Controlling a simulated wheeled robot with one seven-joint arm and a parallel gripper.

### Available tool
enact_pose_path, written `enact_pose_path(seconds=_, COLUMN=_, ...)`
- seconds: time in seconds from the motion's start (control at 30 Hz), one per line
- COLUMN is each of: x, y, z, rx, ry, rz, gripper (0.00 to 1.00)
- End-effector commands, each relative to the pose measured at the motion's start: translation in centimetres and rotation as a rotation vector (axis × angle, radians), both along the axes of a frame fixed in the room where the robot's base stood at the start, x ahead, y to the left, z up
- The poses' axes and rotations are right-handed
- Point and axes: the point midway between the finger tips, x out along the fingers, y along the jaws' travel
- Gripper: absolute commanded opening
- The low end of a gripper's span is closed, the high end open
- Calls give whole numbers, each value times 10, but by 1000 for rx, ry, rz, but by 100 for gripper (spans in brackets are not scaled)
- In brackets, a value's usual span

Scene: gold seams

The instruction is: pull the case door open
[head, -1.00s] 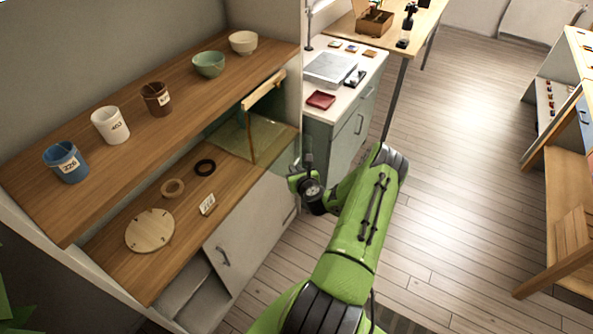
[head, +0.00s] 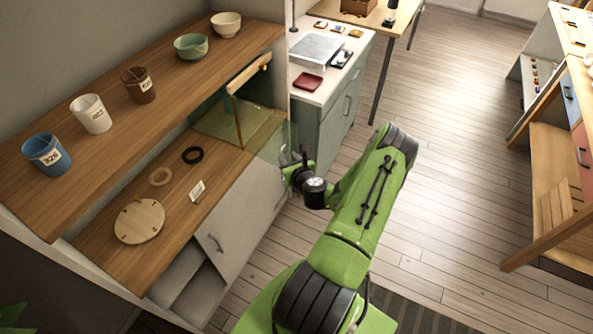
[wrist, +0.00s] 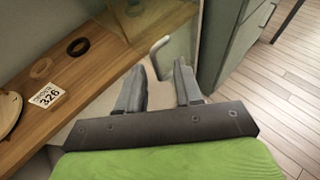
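The glass case (head: 239,118) stands at the right end of the lower wooden shelf, with a wood-edged top and a greenish floor. Its clear door pane (head: 274,148) is hard to make out, and I cannot tell whether it is ajar. In the wrist view a pale bent handle (wrist: 157,46) shows against the glass (wrist: 178,38). My gripper (wrist: 156,72) is open, its two grey fingers apart. The handle's lower end appears just beyond and between the fingertips; I cannot tell if they touch. In the head view my gripper (head: 289,166) is beside the case's front, its fingers small.
The lower shelf holds a black ring (head: 193,155), a tan ring (head: 160,176), a round wooden board (head: 139,221) and a number card (head: 197,191). Cups and bowls stand on the upper shelf (head: 160,105). A grey-green cabinet (head: 338,115) stands right of the case. Floor (head: 450,150) is open at right.

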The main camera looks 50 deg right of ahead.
Motion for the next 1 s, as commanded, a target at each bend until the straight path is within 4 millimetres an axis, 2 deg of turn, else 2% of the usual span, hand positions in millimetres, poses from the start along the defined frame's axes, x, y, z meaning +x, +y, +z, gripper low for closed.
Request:
enact_pose_path(seconds=0.03, x=-12, y=6, z=1, rx=8, ry=0, rz=-5, gripper=35)
enact_pose_path(seconds=0.2, x=-45, y=26, z=16, rx=13, ry=-2, rz=-6, gripper=35)
enact_pose_path(seconds=0.4, x=-69, y=41, z=31, rx=10, ry=-1, rz=-2, gripper=35)
enact_pose_path(seconds=1.0, x=-73, y=44, z=34, rx=2, ry=1, rz=3, gripper=35)
